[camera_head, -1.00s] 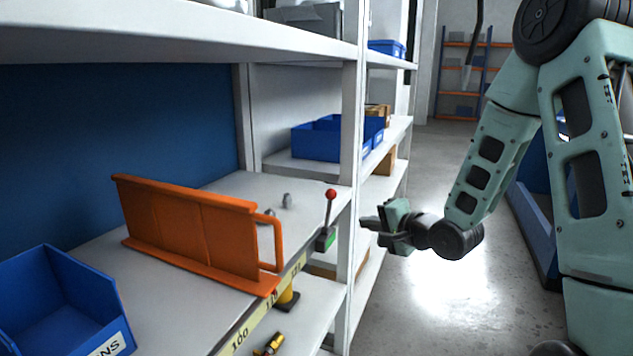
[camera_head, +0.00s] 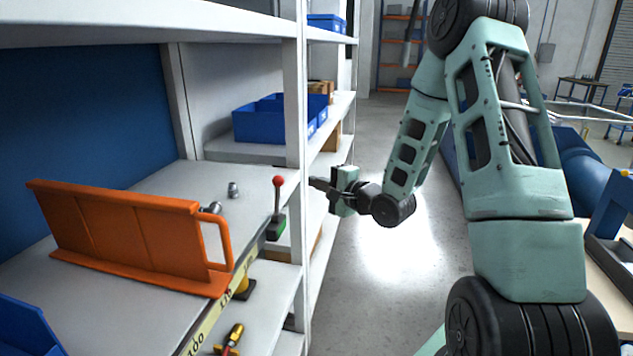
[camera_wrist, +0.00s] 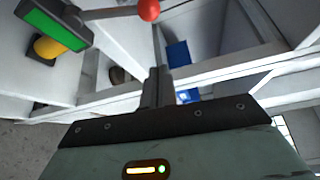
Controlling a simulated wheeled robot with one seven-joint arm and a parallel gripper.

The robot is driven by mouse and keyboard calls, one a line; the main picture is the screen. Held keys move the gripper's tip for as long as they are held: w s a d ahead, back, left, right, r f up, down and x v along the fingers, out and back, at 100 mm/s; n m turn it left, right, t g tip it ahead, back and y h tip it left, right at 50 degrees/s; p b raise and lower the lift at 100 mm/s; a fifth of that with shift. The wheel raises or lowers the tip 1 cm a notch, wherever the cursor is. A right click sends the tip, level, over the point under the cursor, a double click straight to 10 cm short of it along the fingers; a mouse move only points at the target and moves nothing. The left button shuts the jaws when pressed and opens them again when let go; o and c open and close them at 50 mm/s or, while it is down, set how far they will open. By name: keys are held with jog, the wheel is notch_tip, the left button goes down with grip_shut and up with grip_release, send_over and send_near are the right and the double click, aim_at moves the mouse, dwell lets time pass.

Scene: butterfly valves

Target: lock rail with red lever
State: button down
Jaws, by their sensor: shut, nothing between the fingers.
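The red-knobbed lever (camera_head: 278,198) stands upright at the shelf's front edge, beside the white post, with a green-faced base below. In the wrist view the lever's red ball (camera_wrist: 149,10) and its green plate (camera_wrist: 54,24) show at the top left, ahead of the fingers. The orange rail (camera_head: 130,236) stands on the shelf to the left of the lever, with an open loop handle at its right end. My gripper (camera_head: 318,184) is to the right of the lever, past the post, apart from it. Its fingers also show in the wrist view (camera_wrist: 157,88), together and empty.
A white post (camera_head: 294,110) stands between the lever and my gripper. Small grey metal parts (camera_head: 233,190) lie behind the rail. A blue bin (camera_head: 28,328) is at the lower left, and blue bins (camera_head: 262,122) sit on the farther shelf. The aisle floor (camera_head: 385,245) is clear.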

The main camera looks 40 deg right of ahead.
aim_at(277, 195)
jog(key=w+a+p, duration=0.4)
jog(key=w, duration=0.1)
jog(key=shift+a, duration=0.25)
jog(key=shift+w+a+b, duration=0.1)
jog(key=shift+w+b, duration=0.05)
jog(key=shift+b, duration=0.15)
